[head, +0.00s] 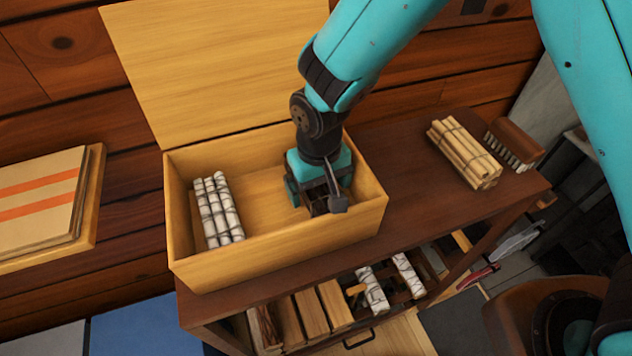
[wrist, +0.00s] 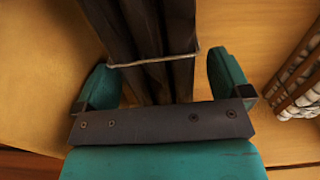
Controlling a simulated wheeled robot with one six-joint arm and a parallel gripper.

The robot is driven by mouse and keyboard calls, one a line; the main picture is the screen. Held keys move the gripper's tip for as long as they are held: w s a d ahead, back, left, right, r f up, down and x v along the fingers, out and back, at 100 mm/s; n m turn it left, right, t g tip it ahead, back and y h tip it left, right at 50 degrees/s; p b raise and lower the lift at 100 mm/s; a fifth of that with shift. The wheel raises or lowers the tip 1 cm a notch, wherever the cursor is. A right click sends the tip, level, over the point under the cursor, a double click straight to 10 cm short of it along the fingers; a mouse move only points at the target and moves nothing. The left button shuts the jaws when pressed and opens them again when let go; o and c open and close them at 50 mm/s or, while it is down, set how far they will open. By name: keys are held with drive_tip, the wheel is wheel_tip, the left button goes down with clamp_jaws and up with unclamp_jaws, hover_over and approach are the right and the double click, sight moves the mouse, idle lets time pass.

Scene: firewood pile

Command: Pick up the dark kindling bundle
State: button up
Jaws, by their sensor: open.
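The dark kindling bundle (wrist: 148,50) shows in the wrist view as several dark sticks tied with a pale wire. It lies inside the open wooden box (head: 270,248). My gripper (wrist: 162,75) is open, with one teal finger on each side of the bundle, and small gaps show between fingers and sticks. In the head view my gripper (head: 320,198) reaches down into the right part of the box and hides most of the bundle.
A white birch bundle (head: 217,210) lies at the left inside the box. The box lid (head: 200,70) stands open behind. A pale stick bundle (head: 464,152) and a brush (head: 513,142) lie on the dark bench top (head: 400,180) to the right.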

drive_tip(key=shift+c, duration=0.3)
drive_tip(key=c, duration=1.1)
drive_tip(key=shift+r, duration=0.15)
